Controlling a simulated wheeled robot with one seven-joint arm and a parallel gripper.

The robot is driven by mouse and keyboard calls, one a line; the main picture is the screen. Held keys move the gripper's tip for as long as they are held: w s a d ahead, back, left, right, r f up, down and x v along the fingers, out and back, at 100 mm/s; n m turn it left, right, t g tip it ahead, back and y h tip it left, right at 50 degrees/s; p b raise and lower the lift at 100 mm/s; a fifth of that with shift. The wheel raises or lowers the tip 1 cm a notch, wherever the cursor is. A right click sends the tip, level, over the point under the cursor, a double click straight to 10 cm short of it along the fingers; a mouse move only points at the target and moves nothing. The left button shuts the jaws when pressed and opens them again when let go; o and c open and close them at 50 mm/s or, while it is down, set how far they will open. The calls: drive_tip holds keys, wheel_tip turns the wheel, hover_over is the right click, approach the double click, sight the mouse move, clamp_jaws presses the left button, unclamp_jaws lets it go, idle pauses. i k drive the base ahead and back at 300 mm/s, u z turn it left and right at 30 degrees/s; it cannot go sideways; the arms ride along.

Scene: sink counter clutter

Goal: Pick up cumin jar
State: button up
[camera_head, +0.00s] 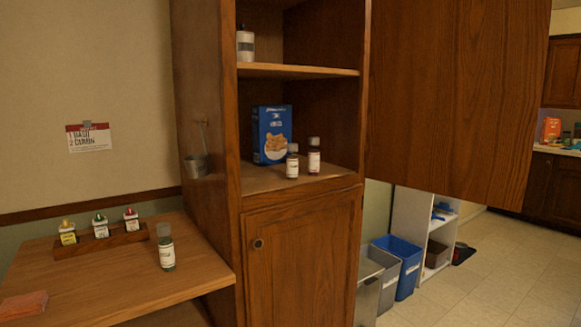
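Several small labelled jars are in the head view, and I cannot read which one is cumin. A jar with a white label and pale contents (292,161) stands upright on the cabinet's lower shelf. A jar with green contents and a grey lid (166,248) stands on the wooden counter at the left. A wider jar with a grey band (245,44) stands on the upper shelf. My gripper is not in view.
A blue box (272,135) stands behind the shelf jars. The open cabinet door (455,95) spreads right. A wooden rack (100,242) with three small bottles and an orange cloth-like item (22,305) are on the counter.

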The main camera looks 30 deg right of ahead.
sight(292, 156)
drive_tip(key=k, duration=0.5)
drive_tip(key=z, duration=1.8)
drive_tip(key=i, duration=1.15)
drive_tip(key=u, duration=2.15)
